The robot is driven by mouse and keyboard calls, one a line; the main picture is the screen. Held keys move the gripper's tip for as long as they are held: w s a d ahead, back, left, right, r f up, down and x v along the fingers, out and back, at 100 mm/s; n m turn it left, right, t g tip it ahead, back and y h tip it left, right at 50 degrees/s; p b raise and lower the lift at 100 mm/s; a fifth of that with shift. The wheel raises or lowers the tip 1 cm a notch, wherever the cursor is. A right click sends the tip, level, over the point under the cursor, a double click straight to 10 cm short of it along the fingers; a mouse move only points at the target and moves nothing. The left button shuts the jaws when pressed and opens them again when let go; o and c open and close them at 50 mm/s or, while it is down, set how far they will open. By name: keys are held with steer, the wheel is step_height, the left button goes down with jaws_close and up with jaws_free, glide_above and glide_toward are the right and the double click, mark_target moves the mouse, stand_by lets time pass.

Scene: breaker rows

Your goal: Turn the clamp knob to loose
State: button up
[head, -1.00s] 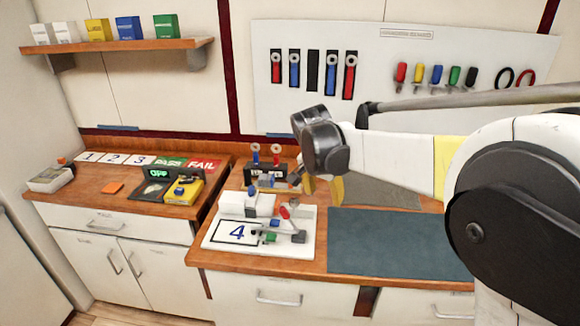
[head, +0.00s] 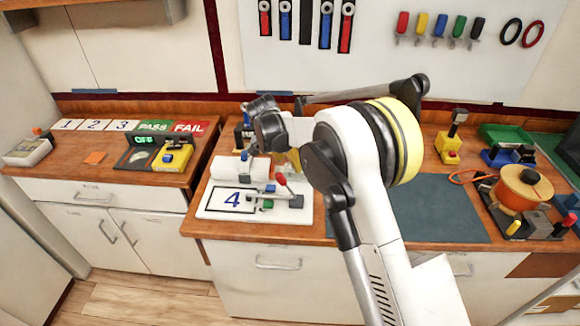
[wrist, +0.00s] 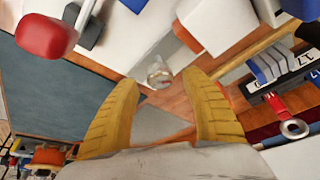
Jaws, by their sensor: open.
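My gripper (wrist: 162,95) is open, its two yellow fingers spread apart. In the wrist view a small round grey metal piece (wrist: 158,73), possibly the clamp knob, sits between and just beyond the fingertips, and I see no contact. In the head view my gripper (head: 293,158) is at the back right of the white fixture board (head: 215,212), largely hidden by my arm. The board carries a card marked 4 (head: 238,200) and a red-tipped lever (head: 282,182). The lever's red tip (wrist: 45,38) is large at upper left in the wrist view. The knob is not discernible in the head view.
A rack with blue and red handles (wrist: 270,70) stands close at the right in the wrist view. A dark mat (head: 440,212) lies right of the board. A yellow device (head: 172,160) is on the left counter.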

steer(key=shift+w+d+f, duration=0.2)
steer(key=shift+w+f, duration=0.05)
steer(key=shift+f, duration=0.4)
steer(key=c, duration=1.2)
